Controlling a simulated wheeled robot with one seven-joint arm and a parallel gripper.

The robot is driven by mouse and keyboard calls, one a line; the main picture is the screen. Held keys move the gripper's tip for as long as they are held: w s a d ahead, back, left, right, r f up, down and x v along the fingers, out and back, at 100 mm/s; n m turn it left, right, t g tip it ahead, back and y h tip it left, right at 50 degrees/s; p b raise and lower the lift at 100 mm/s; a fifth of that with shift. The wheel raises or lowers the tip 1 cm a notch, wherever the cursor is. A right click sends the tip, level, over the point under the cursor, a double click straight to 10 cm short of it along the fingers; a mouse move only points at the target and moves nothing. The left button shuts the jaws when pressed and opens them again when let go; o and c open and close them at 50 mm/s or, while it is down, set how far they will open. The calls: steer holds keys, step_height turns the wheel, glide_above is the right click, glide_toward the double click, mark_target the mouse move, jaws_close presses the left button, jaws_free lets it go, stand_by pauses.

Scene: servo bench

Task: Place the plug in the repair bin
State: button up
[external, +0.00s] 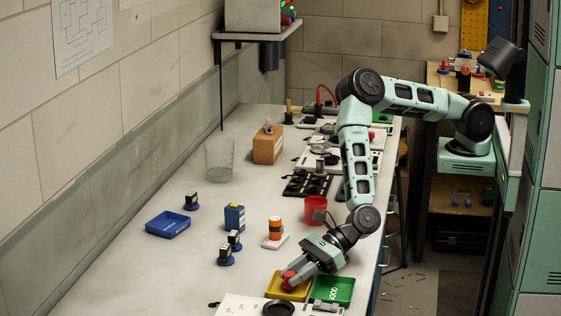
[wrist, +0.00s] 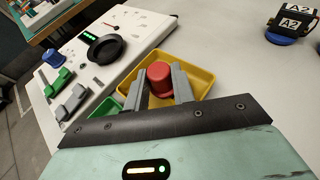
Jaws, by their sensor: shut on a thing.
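My gripper (external: 289,278) is shut on a red plug (wrist: 159,77), which has a rounded, knob-like top. In the wrist view the plug sits between the two grey fingers (wrist: 160,88). The plug also shows as a small red shape in the external view (external: 287,275). Gripper and plug are over or inside a yellow bin (external: 272,291) near the front of the bench; I cannot tell whether the plug touches its floor. The yellow bin fills the middle of the wrist view (wrist: 205,78). I cannot read a repair label on it.
A green bin (external: 345,290) with white lettering stands right beside the yellow one. A white panel with a black round dish (wrist: 104,49) is close by. A blue tray (external: 167,224), a red cup (external: 315,210) and labelled blocks stand farther back. The bench's left front is clear.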

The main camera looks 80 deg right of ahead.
steer(key=shift+f, duration=0.1)
steer(key=shift+f, duration=0.1)
steer(key=o, duration=1)
